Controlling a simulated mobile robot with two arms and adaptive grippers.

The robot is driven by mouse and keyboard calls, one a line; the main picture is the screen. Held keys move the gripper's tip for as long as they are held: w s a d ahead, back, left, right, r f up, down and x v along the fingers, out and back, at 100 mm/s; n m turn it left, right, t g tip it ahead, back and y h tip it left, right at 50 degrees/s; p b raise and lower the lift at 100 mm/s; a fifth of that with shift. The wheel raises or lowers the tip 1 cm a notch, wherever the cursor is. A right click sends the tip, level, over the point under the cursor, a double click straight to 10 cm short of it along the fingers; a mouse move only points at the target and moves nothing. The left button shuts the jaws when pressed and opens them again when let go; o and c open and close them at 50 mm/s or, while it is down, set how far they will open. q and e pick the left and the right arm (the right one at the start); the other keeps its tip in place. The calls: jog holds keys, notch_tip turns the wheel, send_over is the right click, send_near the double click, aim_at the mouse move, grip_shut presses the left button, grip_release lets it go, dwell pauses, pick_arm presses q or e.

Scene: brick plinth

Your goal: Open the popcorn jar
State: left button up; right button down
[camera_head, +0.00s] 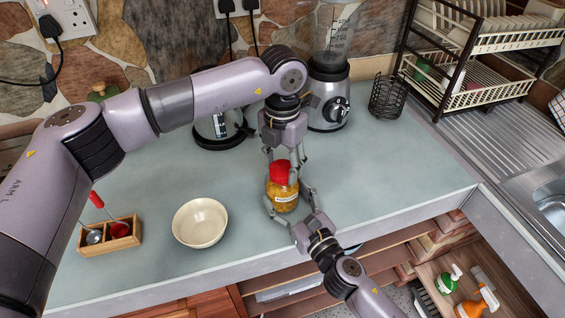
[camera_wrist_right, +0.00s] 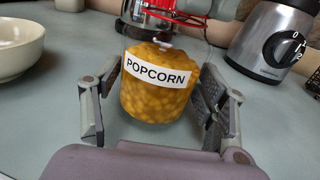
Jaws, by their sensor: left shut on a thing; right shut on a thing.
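The popcorn jar (camera_head: 284,196) stands on the counter, a clear jar of yellow kernels with a red lid (camera_head: 279,170). In the right wrist view the jar (camera_wrist_right: 155,98) bears a white POPCORN label, and the red lid (camera_wrist_right: 180,10) is partly cut off at the top edge. My left gripper (camera_head: 281,165) comes down from above and behind, with its fingers shut around the lid. My right gripper (camera_head: 292,200) reaches in from the front, its fingers shut on the jar's body on both sides; it also shows in the right wrist view (camera_wrist_right: 155,100).
A cream bowl (camera_head: 200,222) sits left of the jar. A wooden utensil holder (camera_head: 110,235) is further left. A blender (camera_head: 328,95), a kettle (camera_head: 217,130) and a black wire basket (camera_head: 388,96) stand behind. A dish rack (camera_head: 480,75) is at right. The counter right of the jar is clear.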

pick_arm(q)
jog(key=n, duration=0.8)
jog(key=shift+n, duration=0.3)
jog(key=n, duration=0.8)
jog(key=shift+r, duration=0.3)
jog(key=shift+r, duration=0.85)
